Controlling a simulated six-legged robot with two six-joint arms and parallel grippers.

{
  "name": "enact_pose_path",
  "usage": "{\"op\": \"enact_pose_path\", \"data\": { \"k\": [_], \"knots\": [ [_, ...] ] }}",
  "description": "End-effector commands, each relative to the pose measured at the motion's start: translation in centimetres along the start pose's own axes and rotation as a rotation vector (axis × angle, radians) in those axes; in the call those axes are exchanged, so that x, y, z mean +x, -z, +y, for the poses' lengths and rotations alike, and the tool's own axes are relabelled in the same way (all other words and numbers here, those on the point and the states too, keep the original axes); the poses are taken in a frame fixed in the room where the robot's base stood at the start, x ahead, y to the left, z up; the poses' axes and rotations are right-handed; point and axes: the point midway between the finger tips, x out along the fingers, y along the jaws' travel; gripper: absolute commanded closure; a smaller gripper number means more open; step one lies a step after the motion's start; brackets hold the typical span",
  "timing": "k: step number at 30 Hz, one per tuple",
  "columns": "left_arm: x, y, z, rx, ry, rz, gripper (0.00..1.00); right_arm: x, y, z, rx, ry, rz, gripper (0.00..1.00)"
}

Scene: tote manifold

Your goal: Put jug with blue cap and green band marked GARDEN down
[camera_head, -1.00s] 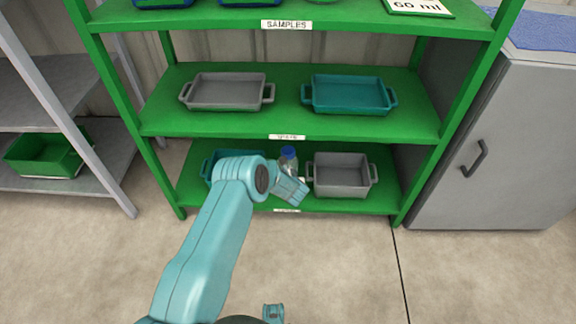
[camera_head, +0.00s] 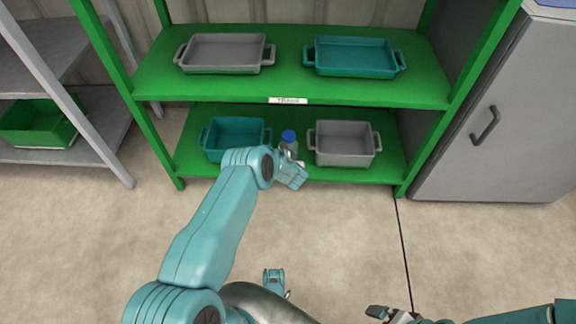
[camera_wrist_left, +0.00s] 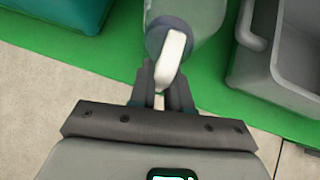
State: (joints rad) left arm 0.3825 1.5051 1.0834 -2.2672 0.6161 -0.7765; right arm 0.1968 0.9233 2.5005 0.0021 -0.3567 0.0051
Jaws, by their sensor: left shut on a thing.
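The jug (camera_head: 289,142) with a blue cap shows in the head view at the lower shelf, between a teal tote and a grey tote. My left gripper (camera_head: 292,172) is in front of it and hides its lower part. In the left wrist view, the fingers of my left gripper (camera_wrist_left: 160,84) are shut on the pale handle of the jug (camera_wrist_left: 207,18). The green band and its marking cannot be seen. Whether the jug's base touches the shelf is hidden. My right gripper (camera_head: 388,313) is at the bottom edge, away from the shelf, its fingers unclear.
On the lower green shelf (camera_head: 192,160), the teal tote (camera_head: 212,150) is left of the jug and the grey tote (camera_head: 345,158) is right, with narrow gaps. The upper shelf (camera_head: 288,88) is above, with two trays. A grey cabinet (camera_head: 500,165) stands to the right.

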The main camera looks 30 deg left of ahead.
Motion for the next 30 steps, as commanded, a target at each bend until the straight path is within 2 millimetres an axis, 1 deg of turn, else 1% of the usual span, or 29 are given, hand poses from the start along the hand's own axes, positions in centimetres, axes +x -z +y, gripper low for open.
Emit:
{"op": "enact_pose_path", "data": {
  "k": [1, 2, 3, 4, 11, 14, 17, 24, 27, 30],
  "knots": [
    [0.0, -0.1, 0.0, 0.0, 0.0, -0.001, 1.0, -0.1, 0.0, 0.0, 0.0, 0.0, 0.0, 0.0],
    [0.0, 0.0, 0.0, 0.0, 0.0, 0.001, 0.73, 0.0, 0.0, 0.0, 0.0, 0.0, 0.0, 0.0],
    [0.0, -0.1, 0.0, 0.0, 0.0, 0.001, 0.6, 0.0, 0.0, 0.0, 0.0, 0.0, 0.0, 0.0],
    [0.0, -0.1, 0.0, 0.0, 0.0, 0.0, 0.57, 0.0, 0.0, 0.0, -0.001, 0.0, 0.0, 0.0],
    [0.1, -0.1, 0.0, 0.001, 0.0, 0.0, 0.57, 0.0, 0.0, 0.0, -0.001, 0.0, -0.001, 0.0],
    [-0.4, -0.3, 0.0, 0.001, 0.0, 0.001, 0.57, -0.4, -0.1, -0.2, -0.002, 0.0, -0.002, 0.0],
    [-1.8, -0.5, -0.1, 0.003, 0.0, 0.002, 0.57, -1.2, -0.2, -0.6, -0.006, 0.001, -0.006, 0.0],
    [-7.4, -0.6, -0.1, 0.004, 0.002, 0.003, 0.57, -3.5, -0.9, -1.8, -0.024, 0.003, -0.024, 0.0],
    [-9.4, -0.5, -0.1, 0.003, 0.001, 0.002, 0.57, -4.1, -1.1, -2.2, -0.029, 0.003, -0.029, 0.0],
    [-10.8, -0.4, -0.1, 0.003, 0.001, 0.001, 0.57, -4.4, -1.2, -2.3, -0.031, 0.003, -0.031, 0.0]
  ]
}}
